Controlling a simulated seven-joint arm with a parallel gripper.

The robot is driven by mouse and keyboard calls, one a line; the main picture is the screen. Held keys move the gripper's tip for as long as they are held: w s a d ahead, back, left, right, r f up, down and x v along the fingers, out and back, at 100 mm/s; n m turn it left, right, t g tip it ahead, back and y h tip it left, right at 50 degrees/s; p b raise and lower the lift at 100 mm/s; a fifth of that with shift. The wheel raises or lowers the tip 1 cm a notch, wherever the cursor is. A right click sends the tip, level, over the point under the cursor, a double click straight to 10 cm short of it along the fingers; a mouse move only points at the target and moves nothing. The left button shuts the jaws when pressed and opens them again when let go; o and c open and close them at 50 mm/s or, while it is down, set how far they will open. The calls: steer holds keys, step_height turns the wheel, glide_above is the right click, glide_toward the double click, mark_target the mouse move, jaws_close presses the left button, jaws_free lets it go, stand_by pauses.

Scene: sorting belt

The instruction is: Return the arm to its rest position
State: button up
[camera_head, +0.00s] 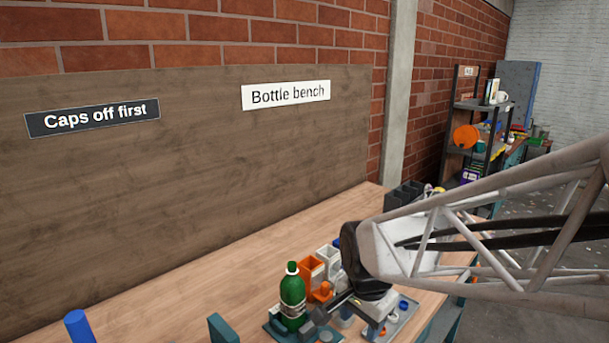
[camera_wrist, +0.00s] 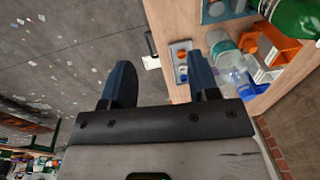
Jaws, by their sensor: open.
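My gripper (camera_wrist: 160,80) shows in the wrist view with its two dark blue fingers wide apart and nothing between them. It hangs near the bench edge, with the floor behind the left finger. In the head view, my white lattice arm comes in from the right and its dark joint is over the bench; the fingers are not clear there.
An orange holder (camera_head: 311,268) and a white one (camera_head: 328,258) stand behind the green bottle. A small grey tray with caps (camera_wrist: 180,60) lies near the bench edge. A blue post (camera_head: 79,327) is at front left. The bench (camera_head: 190,295) is bare toward the back board.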

steer(key=s+d+r+n, duration=0.3)
steer(key=s+d+n, duration=0.1)
steer(key=s, duration=0.2)
steer(key=s+d+r+n+t, duration=0.1)
steer(key=s+d+r+n, duration=0.2)
steer(key=s+n, duration=0.2)
steer(key=shift+s+d, duration=0.4)
steer(key=shift+s, duration=0.75)
